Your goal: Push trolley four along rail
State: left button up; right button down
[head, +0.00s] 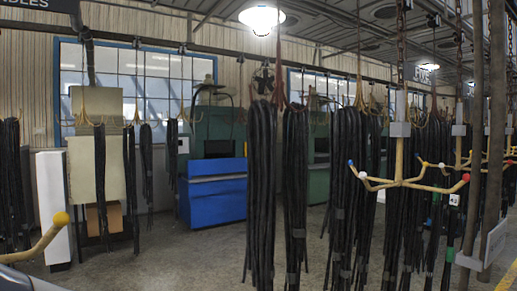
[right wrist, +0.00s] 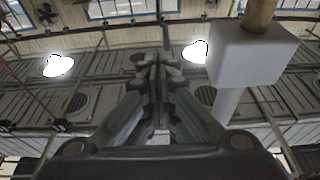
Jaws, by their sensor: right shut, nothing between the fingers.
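A trolley (head: 399,129) hangs on the right in the head view. It has a grey block on a chain and rod, and cream arms below with blue, white, yellow and red ball tips. Similar trolleys with hooked arms hang behind it; no number on it is readable, so I cannot tell which is four. The overhead rail (head: 225,49) runs across the view. In the right wrist view my right gripper (right wrist: 158,62) points up, shut and empty. A pale block (right wrist: 260,52) on a wooden rod is right of the fingers, apart from them in the picture. My left gripper is not visible.
Bundles of black hoses (head: 262,190) hang across the middle and right. A yellow-tipped hook arm (head: 45,235) is close at lower left. Grey posts (head: 495,130) stand at right. A blue cabinet (head: 215,198) stands behind; the floor at centre left is open.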

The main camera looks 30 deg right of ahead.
jog(key=s+b, duration=0.1)
jog(key=s, duration=0.6)
jog(key=shift+s, duration=0.25)
dwell(0.5)
